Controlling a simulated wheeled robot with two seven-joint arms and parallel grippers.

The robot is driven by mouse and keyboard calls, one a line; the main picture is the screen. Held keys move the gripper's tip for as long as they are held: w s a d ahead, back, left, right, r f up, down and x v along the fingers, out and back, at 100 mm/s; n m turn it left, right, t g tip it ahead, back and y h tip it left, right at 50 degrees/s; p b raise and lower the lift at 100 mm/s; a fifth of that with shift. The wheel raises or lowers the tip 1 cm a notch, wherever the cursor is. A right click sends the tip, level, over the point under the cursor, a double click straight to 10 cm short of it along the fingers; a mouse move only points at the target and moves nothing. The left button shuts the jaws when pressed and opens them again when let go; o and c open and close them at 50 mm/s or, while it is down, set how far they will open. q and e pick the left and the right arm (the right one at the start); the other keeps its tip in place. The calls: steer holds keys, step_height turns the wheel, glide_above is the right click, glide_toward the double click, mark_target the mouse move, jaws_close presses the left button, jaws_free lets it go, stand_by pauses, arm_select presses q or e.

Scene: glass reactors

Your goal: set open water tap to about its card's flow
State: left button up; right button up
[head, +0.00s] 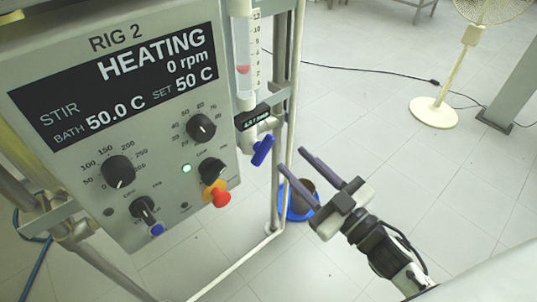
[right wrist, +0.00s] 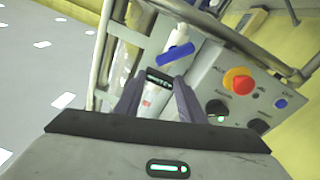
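The water tap's blue lever handle (head: 263,150) sits at the foot of a clear flow tube (head: 244,55) with a scale and a red float, right of the control panel. A small dark label (head: 255,118) with light digits sits just above the tap; its digits are too small to read surely. My right gripper (head: 292,160) is open and empty, just right of the blue handle and apart from it. In the right wrist view the blue handle (right wrist: 175,54) lies beyond the two open fingers (right wrist: 157,95). My left gripper is out of view.
The RIG 2 panel (head: 120,215) has black knobs and a red-yellow stop button (head: 217,194) left of the tap. A metal frame post (head: 292,80) stands close behind the tap. A blue tub (head: 300,205) is on the floor below. A fan (head: 435,110) stands far right.

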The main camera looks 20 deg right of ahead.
mark_target(267, 152)
steer(key=w+a+m, duration=0.1)
steer(key=w+m, duration=0.2)
steer(key=w+a+f+m+b, duration=0.1)
steer(key=w+a+m, duration=0.1)
steer(key=w+m, duration=0.1)
steer(key=w+a+f+m+g, duration=0.1)
steer(key=w+m, duration=0.2)
steer(key=m, duration=0.1)
steer(key=shift+a+f+m, duration=0.1)
steer(key=shift+a+m, duration=0.15)
steer(key=shift+m, duration=0.15)
steer(key=c, duration=0.9)
steer(key=shift+m, duration=0.4)
jaws_close()
steer(key=shift+m+p, duration=0.4)
steer(key=shift+m, duration=0.7)
steer(key=o, duration=0.9)
jaws_free()
